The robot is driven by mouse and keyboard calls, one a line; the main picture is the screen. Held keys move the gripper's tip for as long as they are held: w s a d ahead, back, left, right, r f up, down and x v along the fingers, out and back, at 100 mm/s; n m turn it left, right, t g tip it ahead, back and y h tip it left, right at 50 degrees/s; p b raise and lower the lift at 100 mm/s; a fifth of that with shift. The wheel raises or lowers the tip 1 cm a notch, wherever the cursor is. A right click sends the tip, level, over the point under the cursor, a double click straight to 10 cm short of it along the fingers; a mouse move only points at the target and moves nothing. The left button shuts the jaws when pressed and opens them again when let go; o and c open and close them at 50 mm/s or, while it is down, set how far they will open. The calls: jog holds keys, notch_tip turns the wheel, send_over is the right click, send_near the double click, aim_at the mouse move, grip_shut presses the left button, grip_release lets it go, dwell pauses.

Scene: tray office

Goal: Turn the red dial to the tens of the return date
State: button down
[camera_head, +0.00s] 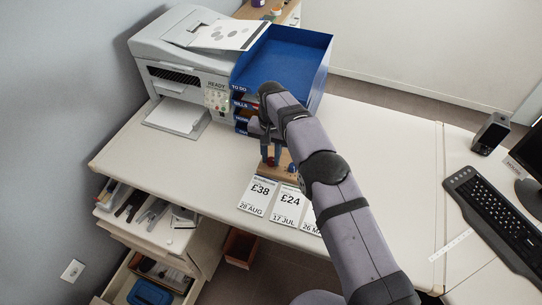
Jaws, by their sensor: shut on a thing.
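My gripper (270,158) points down over a small wooden block (287,160) on the desk, in front of the blue tray stack. Its fingers are shut on a small part at the block, which fits the red dial; the fingers hide it, and its setting cannot be read. Three white cards lie in front of the block. The left card (258,194) reads £38 and 28 AUG. The middle card (288,204) reads £24 and 17 JUL. The right card (311,222) is partly hidden by my arm; its date starts 26 MA.
A blue tray stack (285,50) labelled TO DO and BILLS stands behind my gripper. A grey printer (180,55) marked READY is left of it. A keyboard (495,215) and speaker (490,133) are at right. Open drawers (150,225) are below left. The desk's left front is clear.

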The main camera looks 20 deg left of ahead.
aim_at(271, 159)
jog(key=shift+r, duration=0.1)
jog(key=c, duration=1.5)
grip_release()
jog(key=shift+r+b, duration=0.4)
jog(key=shift+r, duration=3.25)
